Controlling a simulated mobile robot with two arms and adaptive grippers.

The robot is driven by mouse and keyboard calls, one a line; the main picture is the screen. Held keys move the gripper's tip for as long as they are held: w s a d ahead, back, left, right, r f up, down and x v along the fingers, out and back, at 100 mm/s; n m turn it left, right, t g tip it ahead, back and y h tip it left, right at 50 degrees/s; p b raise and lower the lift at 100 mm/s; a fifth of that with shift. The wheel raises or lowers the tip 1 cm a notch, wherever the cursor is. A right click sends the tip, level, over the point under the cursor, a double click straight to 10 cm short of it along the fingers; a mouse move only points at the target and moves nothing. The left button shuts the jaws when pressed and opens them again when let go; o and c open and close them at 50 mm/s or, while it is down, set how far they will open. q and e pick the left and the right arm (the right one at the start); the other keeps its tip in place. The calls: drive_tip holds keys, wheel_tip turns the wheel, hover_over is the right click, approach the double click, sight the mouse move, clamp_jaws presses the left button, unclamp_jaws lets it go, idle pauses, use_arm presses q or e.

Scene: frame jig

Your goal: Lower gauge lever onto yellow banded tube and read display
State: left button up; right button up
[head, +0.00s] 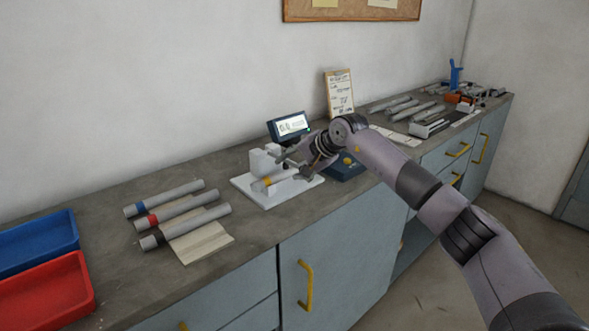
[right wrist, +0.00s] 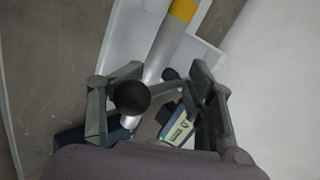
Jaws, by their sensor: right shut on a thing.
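The tube with the yellow band (head: 262,184) lies on the white gauge stand (head: 243,183). In the right wrist view the grey tube (right wrist: 165,50) runs under my gripper, its yellow band at the top. My right gripper (head: 298,163) is at the gauge, over the tube, shut on the gauge lever. Lever-to-tube contact is unclear. My left gripper is not in view.
Tubes with blue, red and dark bands (head: 180,215) lie left on a pale board (head: 203,243). Blue (head: 40,243) and red (head: 45,292) trays stand further left. A dark blue box (head: 347,170) is right of the gauge. Parts crowd the far right counter.

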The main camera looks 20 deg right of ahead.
drive_tip(key=shift+s+f, duration=0.1)
drive_tip(key=shift+f, duration=0.2)
drive_tip(key=shift+d+r, duration=0.1)
drive_tip(key=shift+d, duration=0.05)
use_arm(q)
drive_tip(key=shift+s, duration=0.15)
use_arm(e)
drive_tip(key=v, duration=1.2)
drive_tip(key=shift+r, duration=0.2)
